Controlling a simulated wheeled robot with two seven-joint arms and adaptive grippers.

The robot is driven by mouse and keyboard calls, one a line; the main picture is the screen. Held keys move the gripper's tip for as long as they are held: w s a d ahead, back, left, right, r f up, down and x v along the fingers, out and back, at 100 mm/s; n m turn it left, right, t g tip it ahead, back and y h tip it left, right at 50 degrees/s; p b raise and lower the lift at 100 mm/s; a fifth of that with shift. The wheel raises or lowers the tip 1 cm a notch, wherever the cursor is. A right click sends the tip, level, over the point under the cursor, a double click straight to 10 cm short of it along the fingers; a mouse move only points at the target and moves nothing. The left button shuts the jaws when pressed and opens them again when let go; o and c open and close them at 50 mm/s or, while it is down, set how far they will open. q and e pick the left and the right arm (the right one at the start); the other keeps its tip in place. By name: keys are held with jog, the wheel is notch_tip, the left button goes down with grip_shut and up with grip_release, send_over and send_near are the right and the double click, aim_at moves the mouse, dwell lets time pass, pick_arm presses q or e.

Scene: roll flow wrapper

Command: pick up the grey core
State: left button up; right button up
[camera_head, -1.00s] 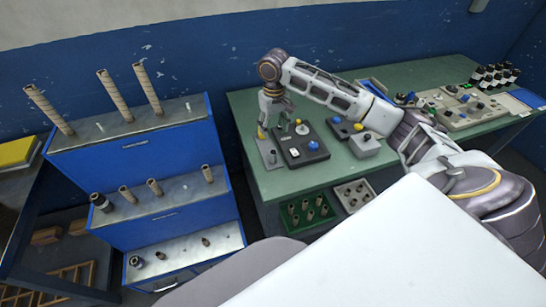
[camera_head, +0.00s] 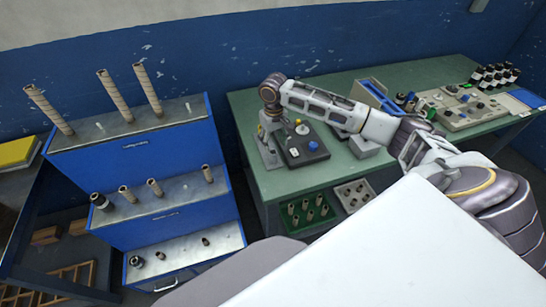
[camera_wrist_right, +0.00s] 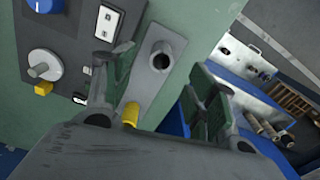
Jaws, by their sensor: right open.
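The grey core (camera_wrist_right: 163,57) is a short hollow cylinder standing on a narrow grey plate (camera_wrist_right: 150,90) in the right wrist view. A yellow knob (camera_wrist_right: 131,113) sits on the same plate, nearer the wrist. My right gripper (camera_wrist_right: 158,78) is open, with one green-padded finger on either side of the core in the picture; neither finger visibly touches it. In the head view my right gripper (camera_head: 271,118) hangs over the plate at the left end of the green table (camera_head: 250,106), and the core is hard to make out there. My left gripper is not in view.
A dark control box (camera_head: 302,150) with knobs stands right beside the plate. A blue stepped rack (camera_head: 128,160) with brown and dark rolls stands left of the table, across a gap. Green (camera_head: 313,223) and white trays sit lower down. Other devices fill the table's right.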

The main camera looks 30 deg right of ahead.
aim_at(274, 154)
jog(key=shift+f, duration=0.75)
jog(key=shift+s+a+f, duration=0.1)
jog(key=shift+f, duration=1.2)
jog(key=shift+s+f, duration=0.1)
jog(key=shift+f, duration=1.2)
jog(key=c, duration=0.9)
